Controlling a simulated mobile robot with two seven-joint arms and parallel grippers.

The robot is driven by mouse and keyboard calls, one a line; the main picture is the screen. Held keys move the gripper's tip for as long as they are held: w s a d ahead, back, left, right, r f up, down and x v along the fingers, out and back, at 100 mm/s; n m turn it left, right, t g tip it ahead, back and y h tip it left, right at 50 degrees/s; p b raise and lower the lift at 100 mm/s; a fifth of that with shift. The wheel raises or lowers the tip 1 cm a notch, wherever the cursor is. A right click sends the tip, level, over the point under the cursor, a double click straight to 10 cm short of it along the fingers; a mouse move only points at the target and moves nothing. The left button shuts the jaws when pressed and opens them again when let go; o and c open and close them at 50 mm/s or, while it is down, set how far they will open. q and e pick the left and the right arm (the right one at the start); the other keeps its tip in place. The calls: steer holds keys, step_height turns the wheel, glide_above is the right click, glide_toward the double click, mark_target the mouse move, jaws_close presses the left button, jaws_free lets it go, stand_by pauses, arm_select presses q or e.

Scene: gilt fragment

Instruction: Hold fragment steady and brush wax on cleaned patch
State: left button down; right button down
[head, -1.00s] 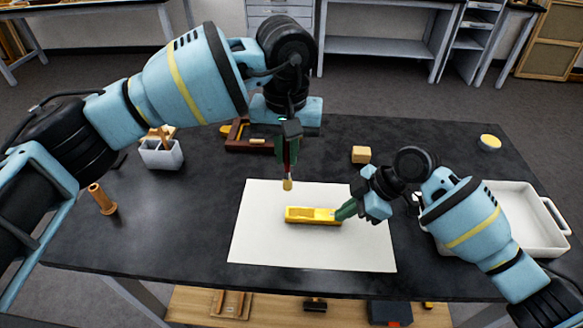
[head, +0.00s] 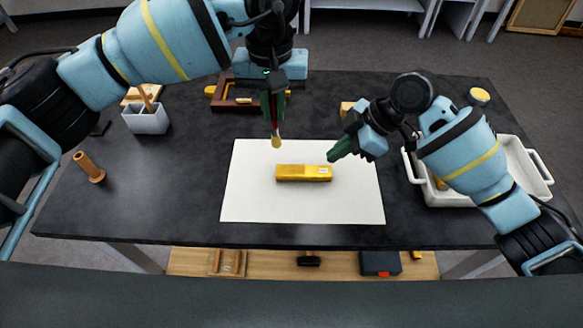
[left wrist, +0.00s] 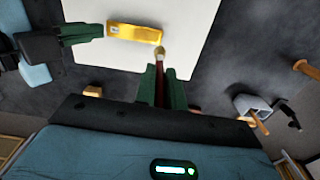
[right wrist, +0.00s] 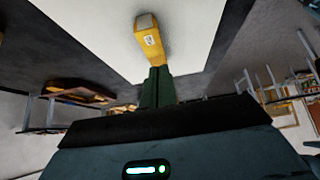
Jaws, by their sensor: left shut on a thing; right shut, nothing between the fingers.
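The gilt fragment (head: 303,173), a yellow-gold bar with a small pale label near its right end, lies flat on a white sheet (head: 250,205). My left gripper (head: 272,108) is shut on a dark red-handled brush (head: 275,131), which points down, its pale tip above the sheet near the fragment's left end. The brush tip (left wrist: 159,50) shows close beside the fragment (left wrist: 134,33) in the left wrist view. My right gripper (head: 332,155) is shut and empty, its tips close to the fragment's labelled end (right wrist: 151,38). I cannot tell whether they touch it.
A grey holder with tools (head: 147,118) and a brown wooden spool (head: 90,167) stand at the left. A dark wooden tray (head: 240,97) is behind. A white tray (head: 530,165) is at the right, near a round yellow-topped tin (head: 479,96). The front table strip is clear.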

steer(key=shift+r, duration=0.45)
steer(key=v, duration=1.2)
stand_by(0.4)
